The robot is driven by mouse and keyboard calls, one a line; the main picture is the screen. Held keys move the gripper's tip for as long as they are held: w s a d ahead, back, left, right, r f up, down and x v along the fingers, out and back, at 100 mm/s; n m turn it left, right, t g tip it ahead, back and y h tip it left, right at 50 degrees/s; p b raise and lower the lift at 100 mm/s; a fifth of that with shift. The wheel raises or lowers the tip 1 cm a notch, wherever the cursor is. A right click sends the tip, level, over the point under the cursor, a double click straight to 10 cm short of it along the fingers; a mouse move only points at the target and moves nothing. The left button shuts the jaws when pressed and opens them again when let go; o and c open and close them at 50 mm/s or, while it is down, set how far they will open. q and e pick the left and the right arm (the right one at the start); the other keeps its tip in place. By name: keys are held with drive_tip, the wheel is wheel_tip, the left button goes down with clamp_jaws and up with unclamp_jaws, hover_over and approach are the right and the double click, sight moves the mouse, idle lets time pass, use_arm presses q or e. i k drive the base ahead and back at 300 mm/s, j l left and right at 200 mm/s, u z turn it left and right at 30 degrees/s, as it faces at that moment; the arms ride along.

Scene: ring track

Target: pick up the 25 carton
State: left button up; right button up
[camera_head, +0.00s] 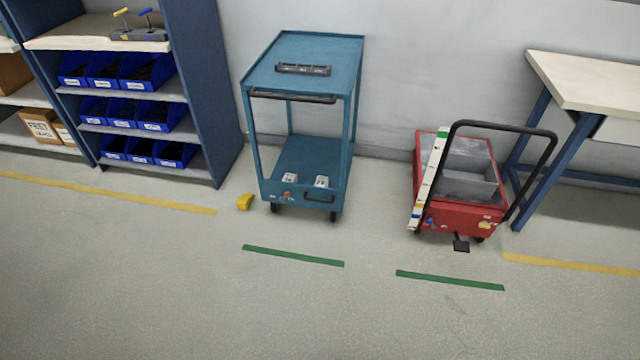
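No carton with a number that I can clearly read as 25 is in view. A cardboard carton (40,127) with dark lettering, too small to read surely, sits on the low shelf at the far left. A smaller carton (65,136) with a light label stands beside it, partly hidden. A brown box (10,74) is on the shelf above, cut off by the picture edge. Two small white items (290,178) (321,182) lie on the teal cart's lower deck; their markings are unclear. Neither of my grippers is in view.
The teal cart (310,68) stands by the wall. A red trolley (452,216) holding a grey bin is at right, near a workbench (590,80). A blue rack (206,85) holds several blue bins. A yellow object (244,202) lies on the floor. The front floor is clear.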

sight(322, 180)
drive_tip(key=i+j+z, duration=0.2)
drive_tip(key=i+j, duration=0.2)
drive_tip(key=i+j+z, duration=0.15)
drive_tip(key=i+j, duration=0.15)
drive_tip(key=j, duration=0.15)
drive_tip(key=i+j+z, duration=0.2)
drive_tip(key=i+j, duration=0.15)
drive_tip(key=j, duration=0.15)
